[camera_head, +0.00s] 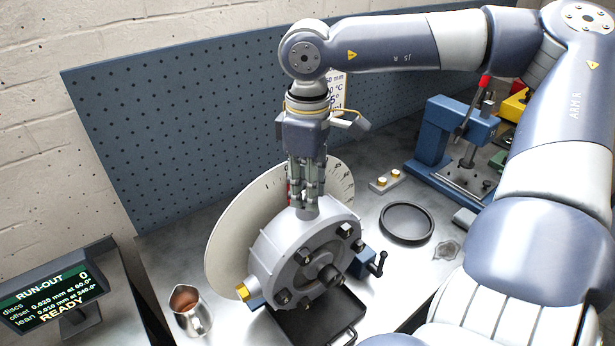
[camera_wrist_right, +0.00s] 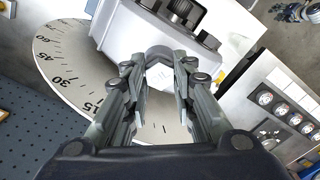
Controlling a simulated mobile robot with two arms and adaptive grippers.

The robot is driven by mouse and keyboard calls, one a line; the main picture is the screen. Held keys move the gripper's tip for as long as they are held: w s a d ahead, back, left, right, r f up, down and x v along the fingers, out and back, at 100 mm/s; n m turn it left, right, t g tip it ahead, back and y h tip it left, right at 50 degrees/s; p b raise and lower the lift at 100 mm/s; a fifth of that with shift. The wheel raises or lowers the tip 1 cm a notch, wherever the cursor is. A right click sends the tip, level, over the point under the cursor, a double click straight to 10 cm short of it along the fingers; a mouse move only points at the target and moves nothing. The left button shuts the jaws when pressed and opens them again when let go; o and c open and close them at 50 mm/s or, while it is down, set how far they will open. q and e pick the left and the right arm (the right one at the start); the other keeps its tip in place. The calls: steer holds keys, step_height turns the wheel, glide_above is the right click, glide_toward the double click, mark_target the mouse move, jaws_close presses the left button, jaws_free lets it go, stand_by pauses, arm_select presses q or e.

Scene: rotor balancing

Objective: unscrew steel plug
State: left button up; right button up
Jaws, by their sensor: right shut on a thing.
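A grey round metal housing (camera_head: 290,255) with a bolted front cover stands on the bench in front of a large pale graduated disc (camera_head: 228,235). My right gripper (camera_head: 305,203) points straight down at the top of the housing. It is shut on the steel plug (camera_head: 306,212) there; the fingers hide most of the plug. In the right wrist view the fingertips (camera_wrist_right: 160,66) close around a grey metal piece beside the housing (camera_wrist_right: 130,22). I cannot tell whether the plug has turned or risen. My left gripper is not in view.
A brass fitting (camera_head: 242,292) sits low on the housing's left side. A black tray (camera_head: 325,318) lies in front. A black round dish (camera_head: 407,222) and a blue press (camera_head: 455,135) are to the right. A metal jug (camera_head: 190,312) and a run-out display (camera_head: 52,298) are left.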

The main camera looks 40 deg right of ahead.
steer(key=o, duration=1.1)
steer(key=shift+c, duration=0.2)
